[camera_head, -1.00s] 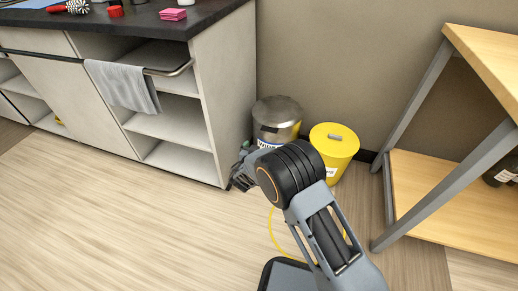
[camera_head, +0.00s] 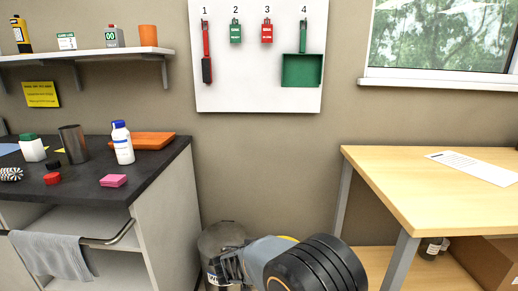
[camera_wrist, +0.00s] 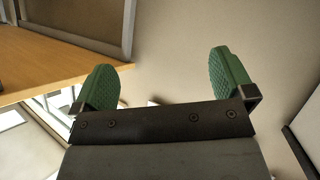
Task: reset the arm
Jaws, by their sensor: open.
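My arm shows at the bottom of the head view, with its dark ringed joint at the lower right of centre. My gripper (camera_head: 230,266) is at the arm's left end, in front of the metal bin, small and partly dark there. In the wrist view my gripper (camera_wrist: 172,84) shows two green ribbed finger pads spread wide apart. It is open, with nothing between the pads.
A dark counter (camera_head: 95,190) with bottles and small items stands left. A wooden table (camera_head: 400,190) stands right. A white tool board (camera_head: 258,95) hangs on the wall above.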

